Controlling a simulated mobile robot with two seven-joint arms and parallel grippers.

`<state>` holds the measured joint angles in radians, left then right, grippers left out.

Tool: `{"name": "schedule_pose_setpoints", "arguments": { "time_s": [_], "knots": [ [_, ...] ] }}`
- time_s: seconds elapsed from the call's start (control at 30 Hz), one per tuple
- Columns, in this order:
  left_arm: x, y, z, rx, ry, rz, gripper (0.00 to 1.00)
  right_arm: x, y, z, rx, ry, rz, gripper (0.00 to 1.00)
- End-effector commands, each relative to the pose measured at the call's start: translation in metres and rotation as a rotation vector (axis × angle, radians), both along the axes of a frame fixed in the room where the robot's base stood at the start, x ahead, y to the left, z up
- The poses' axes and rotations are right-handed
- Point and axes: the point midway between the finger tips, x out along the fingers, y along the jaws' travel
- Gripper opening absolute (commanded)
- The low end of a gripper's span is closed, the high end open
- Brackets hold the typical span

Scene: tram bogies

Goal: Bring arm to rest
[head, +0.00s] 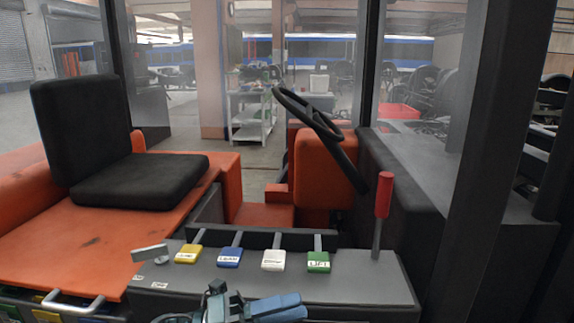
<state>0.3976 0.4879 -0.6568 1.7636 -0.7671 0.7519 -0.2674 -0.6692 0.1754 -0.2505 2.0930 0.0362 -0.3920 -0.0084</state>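My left gripper (240,304) shows at the bottom edge of the head view, just in front of the control panel (350,288). Only its top part is in frame, and whether its fingers are apart or together cannot be made out. It appears apart from the levers. My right gripper is not in view. The panel carries a row of levers with coloured knobs: yellow (187,253), blue (229,257), white (273,260) and green (318,262), the last marked LIFT.
A tall lever with a red grip (384,195) stands upright at the panel's right end. A grey handle (150,253) sits at its left. Behind are a black seat (140,180), a steering wheel (305,113) and dark cab posts (480,170). A shelf trolley (252,115) stands beyond.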

Motion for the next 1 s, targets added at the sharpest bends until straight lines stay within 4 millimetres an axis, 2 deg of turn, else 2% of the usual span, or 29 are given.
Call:
{"name": "schedule_pose_setpoints", "arguments": {
  "time_s": [0.07,0.17,0.27,0.3,0.37,0.4,0.5,0.6,0.7,0.8,1.0],
  "knots": [
    [0.004,0.008,-0.007,-0.160,0.243,0.123,0.33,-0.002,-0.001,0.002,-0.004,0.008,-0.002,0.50],
    [0.012,0.029,-0.031,-0.331,0.552,0.287,0.33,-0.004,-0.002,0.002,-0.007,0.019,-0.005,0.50],
    [0.011,0.058,-0.072,-0.481,0.876,0.456,0.33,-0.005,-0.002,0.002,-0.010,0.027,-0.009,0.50],
    [0.006,0.070,-0.093,-0.535,1.010,0.526,0.33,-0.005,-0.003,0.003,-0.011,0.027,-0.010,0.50],
    [-0.008,0.087,-0.126,-0.609,1.209,0.628,0.33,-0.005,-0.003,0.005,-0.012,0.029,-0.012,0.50],
    [-0.020,0.098,-0.149,-0.652,1.337,0.695,0.33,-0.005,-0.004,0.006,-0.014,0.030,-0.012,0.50],
    [-0.058,0.120,-0.198,-0.738,1.615,0.839,0.33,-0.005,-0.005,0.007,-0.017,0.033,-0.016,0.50],
    [-0.093,0.132,-0.230,-0.789,1.808,0.940,0.33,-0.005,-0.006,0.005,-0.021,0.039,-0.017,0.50],
    [-0.116,0.138,-0.247,-0.818,1.925,0.999,0.33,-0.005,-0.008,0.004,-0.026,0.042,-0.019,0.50],
    [-0.128,0.141,-0.255,-0.829,1.977,1.027,0.33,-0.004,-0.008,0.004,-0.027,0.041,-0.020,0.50],
    [-0.129,0.141,-0.257,-0.828,1.986,1.031,0.33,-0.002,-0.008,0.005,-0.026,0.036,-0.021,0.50]
  ]
}}
